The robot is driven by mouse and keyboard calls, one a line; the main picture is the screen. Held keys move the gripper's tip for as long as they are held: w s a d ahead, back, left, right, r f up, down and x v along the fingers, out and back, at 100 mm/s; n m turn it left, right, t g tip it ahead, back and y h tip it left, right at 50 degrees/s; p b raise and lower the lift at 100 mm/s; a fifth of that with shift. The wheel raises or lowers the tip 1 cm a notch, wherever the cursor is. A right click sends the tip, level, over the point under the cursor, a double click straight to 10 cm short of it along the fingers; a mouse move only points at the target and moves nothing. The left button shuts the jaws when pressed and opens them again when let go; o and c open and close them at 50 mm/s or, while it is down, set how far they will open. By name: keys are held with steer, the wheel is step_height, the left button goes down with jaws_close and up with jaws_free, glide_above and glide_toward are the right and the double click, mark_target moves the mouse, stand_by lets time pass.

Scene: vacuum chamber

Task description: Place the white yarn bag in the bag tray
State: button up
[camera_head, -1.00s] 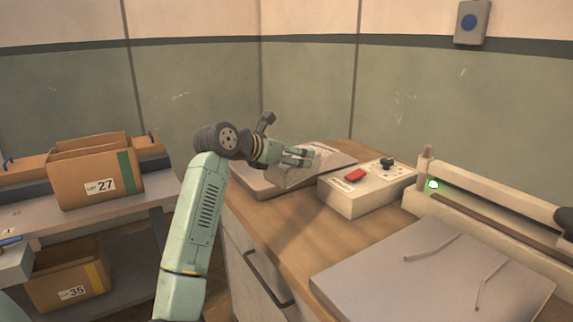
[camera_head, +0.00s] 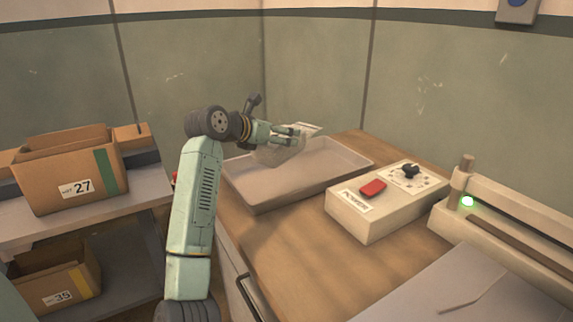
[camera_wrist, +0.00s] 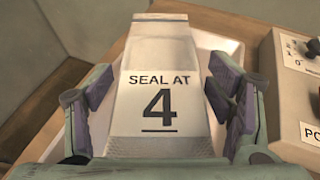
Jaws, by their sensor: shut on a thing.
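My gripper (camera_head: 290,136) is shut on the white yarn bag (camera_head: 276,152). The bag looks pale and partly translucent in the head view and hangs below the fingers. In the wrist view my gripper's fingers (camera_wrist: 158,92) press its two sides, and its label (camera_wrist: 158,100) reads "SEAL AT 4". The grey bag tray (camera_head: 325,165) is a shallow open tray on the wooden worktop. The bag is over the tray's back left part. I cannot tell whether it touches the tray floor. The visible tray floor is empty.
A control box (camera_head: 385,205) with a red switch stands right of the tray. A bar-type machine (camera_head: 500,215) with a green light stands farther right. A grey plate (camera_head: 465,290) lies in front of it. Cardboard boxes (camera_head: 70,175) stand on a shelf at left. Walls close the back.

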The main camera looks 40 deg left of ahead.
step_height(320, 180, down, 8)
steer(key=shift+s+r+p, duration=0.1)
steer(key=shift+p, duration=0.7)
steer(key=o, duration=1.6)
steer(key=shift+f, duration=0.25)
steer(key=shift+r, duration=0.2)
steer(key=shift+s, duration=0.3)
steer(key=b+v, duration=0.3)
steer(key=v, duration=0.8)
steer(key=shift+s+r, duration=0.15)
steer(key=shift+r, duration=0.05)
